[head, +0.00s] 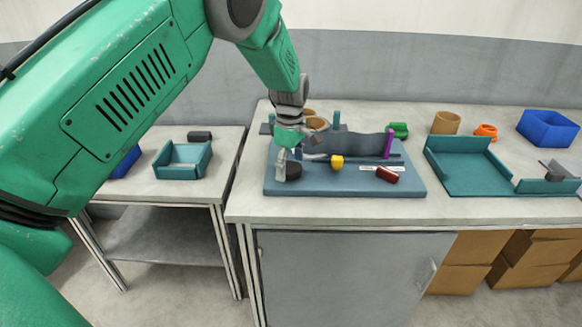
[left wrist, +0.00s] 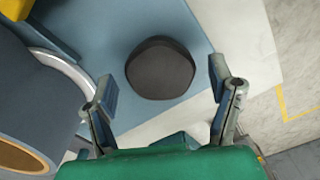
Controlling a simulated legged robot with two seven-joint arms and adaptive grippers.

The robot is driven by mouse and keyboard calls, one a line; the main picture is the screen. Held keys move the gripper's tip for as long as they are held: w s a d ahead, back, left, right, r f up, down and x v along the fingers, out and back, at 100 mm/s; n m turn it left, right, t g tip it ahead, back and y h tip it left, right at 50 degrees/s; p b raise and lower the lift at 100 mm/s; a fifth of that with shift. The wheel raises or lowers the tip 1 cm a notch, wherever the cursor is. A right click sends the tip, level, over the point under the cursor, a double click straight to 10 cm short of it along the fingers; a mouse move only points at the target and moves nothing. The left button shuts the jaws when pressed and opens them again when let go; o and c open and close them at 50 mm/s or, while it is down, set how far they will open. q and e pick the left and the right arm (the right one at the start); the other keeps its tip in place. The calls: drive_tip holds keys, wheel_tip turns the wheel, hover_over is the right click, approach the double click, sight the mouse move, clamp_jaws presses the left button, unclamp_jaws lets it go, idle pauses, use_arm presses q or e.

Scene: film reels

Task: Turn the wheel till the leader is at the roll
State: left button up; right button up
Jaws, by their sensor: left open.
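The wheel, a dark round knob (head: 294,171), sits at the left front of the blue-grey board (head: 330,189). It also shows in the left wrist view (left wrist: 160,68). My left gripper (head: 287,168) is open at the wheel. In the left wrist view its fingers (left wrist: 163,82) stand apart on either side below the knob, with gaps. A wavy blue-grey film strip (head: 350,143) stands along the back of the board, reaching a purple upright piece (head: 389,143) at the right. The roll (left wrist: 25,105) with a tan core shows at the left wrist view's left. I cannot single out the leader surely.
A yellow piece (head: 337,162) and a dark red cylinder (head: 387,174) are on the board. A teal tray (head: 470,180), tan ring (head: 446,122), orange piece (head: 486,131) and blue bin (head: 548,127) stand to the right. A teal box (head: 182,172) is on the left table.

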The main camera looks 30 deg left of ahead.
use_arm(q)
drive_tip(key=shift+f, duration=0.35)
drive_tip(key=c, duration=1.2)
drive_tip(key=shift+o, duration=0.2)
drive_tip(key=shift+r, duration=0.1)
